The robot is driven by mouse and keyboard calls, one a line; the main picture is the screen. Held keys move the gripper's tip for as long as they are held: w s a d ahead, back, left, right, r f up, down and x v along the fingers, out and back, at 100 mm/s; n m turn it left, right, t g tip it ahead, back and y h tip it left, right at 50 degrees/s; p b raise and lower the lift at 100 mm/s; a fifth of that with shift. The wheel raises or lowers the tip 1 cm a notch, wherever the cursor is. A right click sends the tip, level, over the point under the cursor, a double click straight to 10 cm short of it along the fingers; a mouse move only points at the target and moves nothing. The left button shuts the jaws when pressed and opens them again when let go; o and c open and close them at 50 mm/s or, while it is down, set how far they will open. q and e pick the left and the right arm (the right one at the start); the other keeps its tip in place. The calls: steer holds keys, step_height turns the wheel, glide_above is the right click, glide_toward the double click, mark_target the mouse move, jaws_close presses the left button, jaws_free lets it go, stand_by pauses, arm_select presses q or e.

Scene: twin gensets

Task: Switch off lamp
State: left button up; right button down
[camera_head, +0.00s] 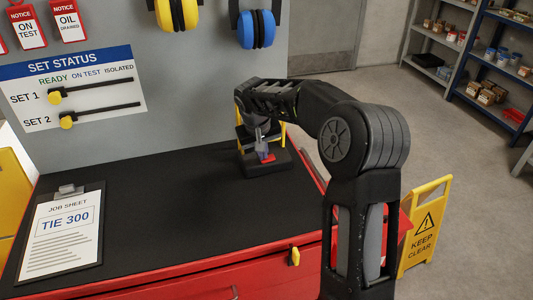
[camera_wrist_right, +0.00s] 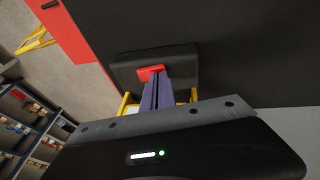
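The lamp has a dark block base (camera_head: 280,163) on the far right part of the black bench top, with yellow frame parts (camera_head: 283,134) above it, largely hidden behind my right arm. A small red switch (camera_head: 268,158) sits on the base. My right gripper (camera_head: 264,153) points down at the switch, its fingers together. In the right wrist view the closed fingers (camera_wrist_right: 157,82) reach the red switch (camera_wrist_right: 149,71) on the black base (camera_wrist_right: 180,62); the tips overlap it, and I cannot tell whether they press it. The lamp's light is not visible. My left gripper is not in view.
A clipboard with a job sheet (camera_head: 65,235) lies on the bench at left. A status board (camera_head: 75,90) and ear defenders (camera_head: 255,28) hang on the panel behind. A yellow keep-clear sign (camera_head: 424,228) stands on the floor at right. The bench middle is clear.

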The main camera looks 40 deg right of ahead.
steer(key=shift+s+a+f, duration=0.15)
steer(key=shift+s+f, duration=0.1)
steer(key=shift+f, duration=0.35)
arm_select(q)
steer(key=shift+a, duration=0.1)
arm_select(e)
steer(key=shift+s+d, duration=0.3)
steer(key=shift+d, duration=0.5)
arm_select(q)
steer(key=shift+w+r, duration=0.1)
arm_select(e)
steer(key=shift+r, duration=0.15)
steer(key=shift+r+p, duration=0.25)
steer(key=shift+p, duration=0.1)
steer(key=r, duration=0.1)
steer(key=r+p, duration=0.2)
steer(key=r, duration=0.1)
steer(key=shift+w+a, duration=0.2)
steer(key=shift+w, duration=0.1)
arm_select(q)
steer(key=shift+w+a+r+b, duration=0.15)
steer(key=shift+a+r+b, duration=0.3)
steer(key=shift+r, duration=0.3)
arm_select(e)
steer(key=w+a+v, duration=0.1)
steer(key=v, duration=0.9)
steer(key=shift+a, duration=0.3)
